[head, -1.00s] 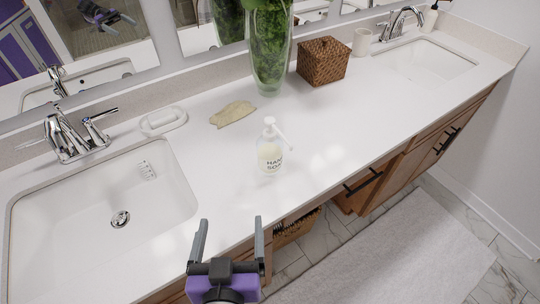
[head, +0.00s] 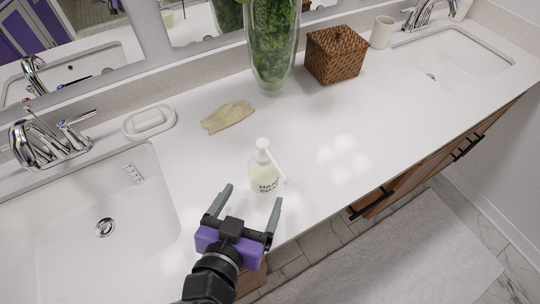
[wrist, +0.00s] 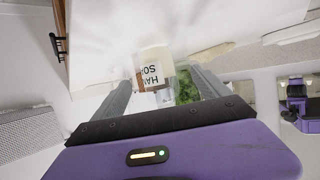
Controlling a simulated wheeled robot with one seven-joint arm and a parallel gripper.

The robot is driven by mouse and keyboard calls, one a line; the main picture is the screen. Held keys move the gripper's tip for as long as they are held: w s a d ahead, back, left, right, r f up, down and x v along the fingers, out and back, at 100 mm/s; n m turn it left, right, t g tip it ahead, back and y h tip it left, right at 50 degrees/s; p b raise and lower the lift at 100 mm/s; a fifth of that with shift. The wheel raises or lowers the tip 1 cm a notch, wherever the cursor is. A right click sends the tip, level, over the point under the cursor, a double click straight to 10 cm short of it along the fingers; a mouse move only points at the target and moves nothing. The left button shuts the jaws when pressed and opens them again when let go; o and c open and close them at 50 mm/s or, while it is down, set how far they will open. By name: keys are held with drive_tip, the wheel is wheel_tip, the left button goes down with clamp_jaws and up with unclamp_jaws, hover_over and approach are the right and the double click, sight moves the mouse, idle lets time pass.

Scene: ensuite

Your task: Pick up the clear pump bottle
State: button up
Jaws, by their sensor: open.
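The clear pump bottle (head: 264,178) stands upright on the white counter, with a white pump top and a label reading "HAND SOAP". My gripper (head: 251,196) is open and empty, just in front of the bottle, its two grey fingers pointing toward it. In the wrist view the bottle (wrist: 154,68) appears upside down, ahead of and between the open fingers (wrist: 163,88). I cannot tell whether its body is inside the finger gap. Nothing is held.
A tan cloth (head: 227,116) and a white soap dish (head: 149,122) lie behind the bottle. A glass vase with greenery (head: 273,60) and a wicker box (head: 335,55) stand at the back. A sink (head: 90,215) is at left. Counter right of the bottle is clear.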

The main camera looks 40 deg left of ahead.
sight(259, 186)
drive_tip(key=x, duration=0.2)
drive_tip(key=p+x, duration=0.1)
drive_tip(key=x, duration=0.4)
drive_tip(key=shift+w+d+r, duration=0.15)
drive_tip(key=shift+w+r, duration=0.05)
drive_tip(key=shift+r, duration=0.1)
drive_tip(key=shift+w+f, duration=0.3)
drive_tip(key=shift+w, duration=0.15)
drive_tip(key=shift+r, duration=0.1)
clamp_jaws()
